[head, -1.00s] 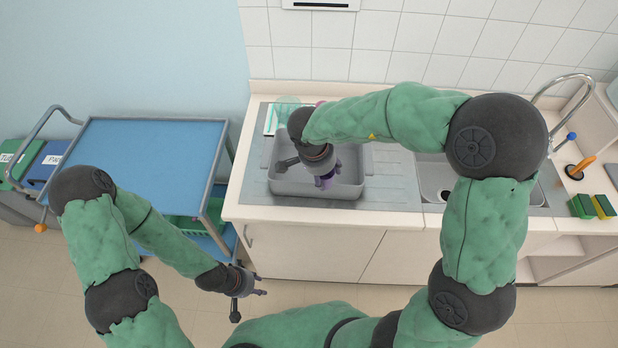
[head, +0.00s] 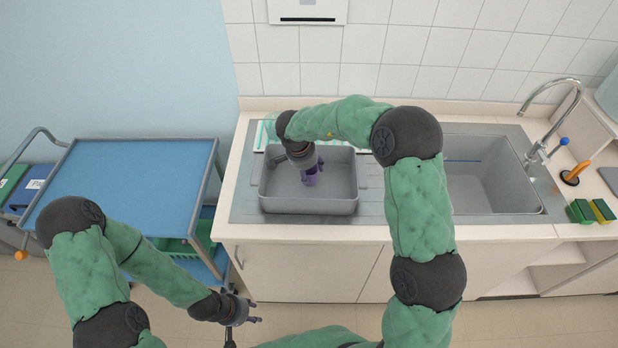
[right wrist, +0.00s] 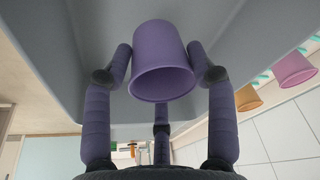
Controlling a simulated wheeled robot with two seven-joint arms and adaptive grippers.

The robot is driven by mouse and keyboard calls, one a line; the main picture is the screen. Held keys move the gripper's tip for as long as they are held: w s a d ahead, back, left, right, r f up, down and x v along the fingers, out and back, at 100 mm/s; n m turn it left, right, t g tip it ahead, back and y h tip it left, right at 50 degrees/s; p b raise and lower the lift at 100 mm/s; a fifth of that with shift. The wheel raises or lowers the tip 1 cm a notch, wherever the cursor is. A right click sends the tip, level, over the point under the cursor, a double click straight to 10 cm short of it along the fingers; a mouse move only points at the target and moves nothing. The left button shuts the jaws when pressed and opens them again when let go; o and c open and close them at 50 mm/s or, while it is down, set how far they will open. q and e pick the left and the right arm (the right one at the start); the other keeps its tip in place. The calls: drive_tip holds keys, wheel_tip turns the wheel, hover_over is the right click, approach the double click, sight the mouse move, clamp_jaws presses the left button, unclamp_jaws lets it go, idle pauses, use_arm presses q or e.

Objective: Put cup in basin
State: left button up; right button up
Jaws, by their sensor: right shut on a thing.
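The purple cup (head: 311,178) is held by my right gripper (head: 310,172), inside the outline of the grey basin (head: 309,207) in the head view. In the right wrist view the cup (right wrist: 160,62) sits between the fingers of the gripper (right wrist: 162,72), its open mouth facing the camera, with grey basin surface (right wrist: 262,42) behind it. I cannot tell whether the cup touches the basin floor. My left gripper (head: 243,318) is empty and its fingers are spread, low in front of the counter.
The basin stands on the counter left of the sink (head: 490,185). A pink cup (right wrist: 295,69) and an orange cup (right wrist: 247,97) show beside the basin. A blue-topped cart (head: 130,185) stands left. Green and yellow sponges (head: 590,211) lie at right.

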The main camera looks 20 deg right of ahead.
sight(309, 177)
drive_tip(key=shift+w+f, duration=0.25)
drive_tip(key=shift+f, duration=0.1)
drive_tip(key=b+x, duration=0.1)
drive_tip(key=x, duration=0.2)
drive_tip(key=shift+a+f+b, duration=0.2)
drive_tip(key=shift+a+b, duration=0.1)
drive_tip(key=shift+b, duration=0.1)
drive_tip(key=shift+s+r, duration=0.1)
drive_tip(key=o, duration=0.8)
drive_tip(key=p+v, duration=0.4)
drive_tip(key=v, duration=0.8)
